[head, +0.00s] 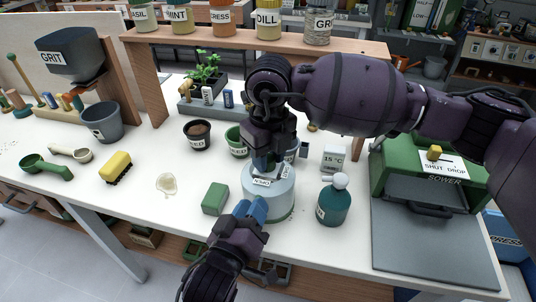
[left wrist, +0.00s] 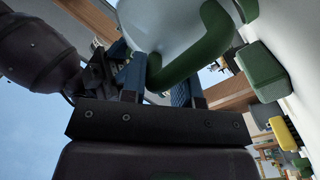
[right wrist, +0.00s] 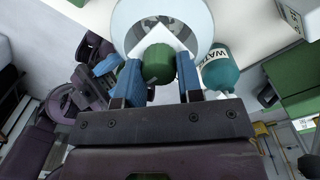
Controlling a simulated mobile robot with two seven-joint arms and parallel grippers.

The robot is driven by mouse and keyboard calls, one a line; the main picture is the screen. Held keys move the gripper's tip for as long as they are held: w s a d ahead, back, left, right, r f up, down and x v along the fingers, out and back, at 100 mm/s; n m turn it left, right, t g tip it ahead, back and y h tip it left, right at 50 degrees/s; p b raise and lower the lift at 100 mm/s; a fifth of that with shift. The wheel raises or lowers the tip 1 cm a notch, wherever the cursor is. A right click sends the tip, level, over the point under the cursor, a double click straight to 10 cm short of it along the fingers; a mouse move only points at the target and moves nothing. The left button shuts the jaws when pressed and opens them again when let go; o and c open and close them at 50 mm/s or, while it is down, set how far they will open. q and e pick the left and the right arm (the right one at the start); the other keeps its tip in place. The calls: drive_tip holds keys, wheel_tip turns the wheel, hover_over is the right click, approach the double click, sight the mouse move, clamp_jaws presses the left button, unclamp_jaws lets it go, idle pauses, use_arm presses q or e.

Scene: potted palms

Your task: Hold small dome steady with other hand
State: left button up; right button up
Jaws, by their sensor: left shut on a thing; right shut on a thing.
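The small dome (head: 270,199) is a pale, clear-looking cover standing upright on the white table, with a white lettered card at its top. My right gripper (head: 265,163) is over the top of the dome. In the right wrist view it is shut on a round green knob (right wrist: 158,63), with a blue finger on each side. My left gripper (head: 253,211) is at the dome's near side. In the left wrist view it is shut on the dome's green side handle (left wrist: 195,50). The right gripper hides much of the dome's top in the head view.
A teal water bottle (head: 333,205) stands close on the right and a green block (head: 215,198) close on the left. Pots, including a dark pot of soil (head: 198,134), stand behind. A green sower (head: 430,180) fills the table's right side.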

sight(270, 157)
use_arm(q)
drive_tip(key=shift+f, duration=0.4)
use_arm(e)
drive_tip(key=shift+w+d, duration=0.1)
drive_tip(key=shift+w, duration=0.1)
drive_tip(key=o, duration=0.7)
drive_tip(key=shift+o, duration=1.2)
drive_tip(key=shift+s, duration=0.1)
use_arm(q)
drive_tip(key=shift+r, duration=0.1)
use_arm(e)
wheel_tip(270, 157, up, 12)
use_arm(q)
drive_tip(key=o, duration=1)
drive_tip(key=shift+o, duration=0.2)
drive_tip(key=shift+r, duration=0.15)
